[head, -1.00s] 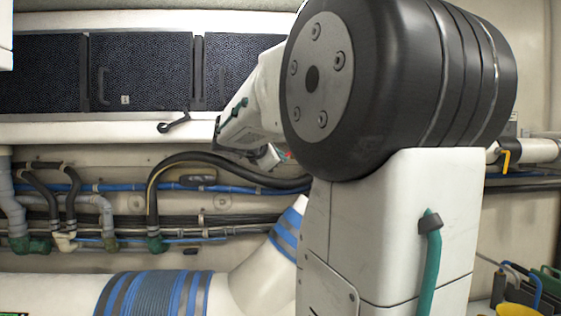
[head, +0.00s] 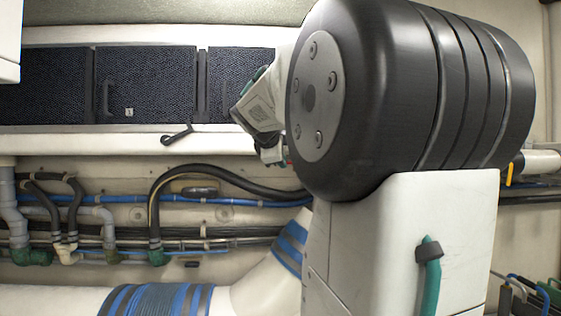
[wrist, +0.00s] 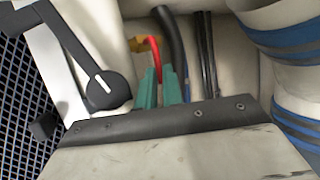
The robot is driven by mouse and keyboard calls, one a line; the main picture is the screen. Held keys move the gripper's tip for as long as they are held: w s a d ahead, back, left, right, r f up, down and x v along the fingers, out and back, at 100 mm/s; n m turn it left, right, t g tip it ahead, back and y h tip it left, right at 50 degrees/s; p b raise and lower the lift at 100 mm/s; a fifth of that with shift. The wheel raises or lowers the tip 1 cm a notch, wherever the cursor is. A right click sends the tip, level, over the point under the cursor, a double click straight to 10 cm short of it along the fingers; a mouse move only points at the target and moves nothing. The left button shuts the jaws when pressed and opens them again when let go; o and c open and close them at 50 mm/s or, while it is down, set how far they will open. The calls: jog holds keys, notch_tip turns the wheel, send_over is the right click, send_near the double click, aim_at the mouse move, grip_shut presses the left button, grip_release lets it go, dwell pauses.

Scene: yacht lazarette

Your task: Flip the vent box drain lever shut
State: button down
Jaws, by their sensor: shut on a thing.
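A black lever (head: 177,134) with a round hub sits on the white ledge under the dark mesh vent panels in the head view. In the wrist view the lever (wrist: 104,88) is at the left, with a white line on its hub and its arm pointing up and left. My gripper (wrist: 158,88) has teal fingers shut on a slim red thing (wrist: 154,58). A yellow piece (wrist: 145,44) shows at its far end; I cannot tell whether they are joined. The gripper is right of the lever and apart from it. In the head view my gripper (head: 274,154) is partly hidden behind my arm.
Mesh panels (head: 145,82) line the wall above the ledge (head: 90,141). Black and blue hoses (head: 110,196) run along the wall below. A large white pipe with blue bands (head: 160,300) crosses the bottom. A yellow-handled fitting (head: 509,174) is at the far right.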

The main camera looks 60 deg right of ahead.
dwell(0.3)
jog(key=c, duration=1.5)
grip_release()
jog(key=shift+c, duration=0.2)
jog(key=shift+r, duration=0.1)
